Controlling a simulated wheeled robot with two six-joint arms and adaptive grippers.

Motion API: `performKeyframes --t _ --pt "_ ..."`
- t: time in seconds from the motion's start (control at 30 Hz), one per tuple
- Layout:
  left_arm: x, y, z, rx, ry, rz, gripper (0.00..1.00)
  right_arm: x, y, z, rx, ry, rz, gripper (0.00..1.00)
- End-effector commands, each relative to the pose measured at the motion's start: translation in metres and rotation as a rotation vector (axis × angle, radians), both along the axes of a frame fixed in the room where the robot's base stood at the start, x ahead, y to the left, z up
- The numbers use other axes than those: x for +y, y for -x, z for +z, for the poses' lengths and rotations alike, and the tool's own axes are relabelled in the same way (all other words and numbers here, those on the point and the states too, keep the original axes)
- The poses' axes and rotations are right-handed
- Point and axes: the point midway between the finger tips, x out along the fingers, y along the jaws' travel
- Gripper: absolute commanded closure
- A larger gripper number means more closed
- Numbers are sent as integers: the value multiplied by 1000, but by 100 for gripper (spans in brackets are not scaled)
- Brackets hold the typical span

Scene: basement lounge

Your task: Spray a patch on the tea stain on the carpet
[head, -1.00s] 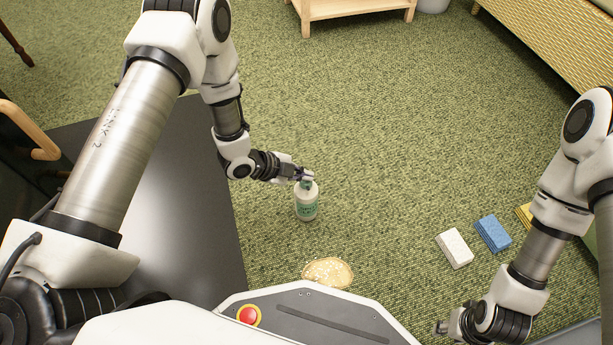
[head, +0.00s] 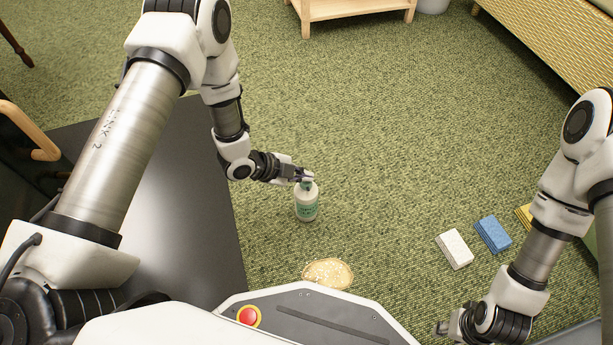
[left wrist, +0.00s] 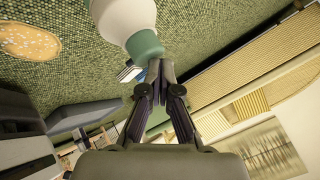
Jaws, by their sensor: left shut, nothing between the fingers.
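A white spray bottle (head: 306,206) with a green label and green top stands upright on the carpet. In the left wrist view the bottle (left wrist: 125,15) shows its white body and green collar beside my fingertips. My left gripper (head: 305,175) is at the bottle's top, its fingers shut together with nothing between them; I cannot tell whether they touch it. The tan, roundish stain (head: 328,273) lies nearer my base, with pale specks on it; it also shows in the left wrist view (left wrist: 28,41). My right gripper (head: 442,328) is low at the right, away from the bottle; its fingers are too small to judge.
A white sponge (head: 454,248), a blue sponge (head: 493,233) and a partly hidden yellow one (head: 524,216) lie on the carpet at the right. A dark flat panel (head: 185,220) is at the left. A wooden table (head: 350,10) stands at the back. The middle carpet is clear.

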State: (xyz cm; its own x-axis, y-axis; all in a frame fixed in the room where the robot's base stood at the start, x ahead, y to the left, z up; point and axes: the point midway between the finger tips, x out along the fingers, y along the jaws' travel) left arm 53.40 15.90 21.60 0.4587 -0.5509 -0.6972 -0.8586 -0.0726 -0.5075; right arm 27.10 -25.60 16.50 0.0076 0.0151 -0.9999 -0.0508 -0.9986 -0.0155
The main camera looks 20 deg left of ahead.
Motion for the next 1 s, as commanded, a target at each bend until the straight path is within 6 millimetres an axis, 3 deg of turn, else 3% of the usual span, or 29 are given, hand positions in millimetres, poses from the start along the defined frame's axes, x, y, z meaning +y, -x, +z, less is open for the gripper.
performKeyframes --t 0.27,1.0 --pt "0 1 -11 4 -2 0 100 0 0 -3 0 0 0 60" --pt "1 2 -5 5 -3 0 100 0 0 8 0 0 0 60"
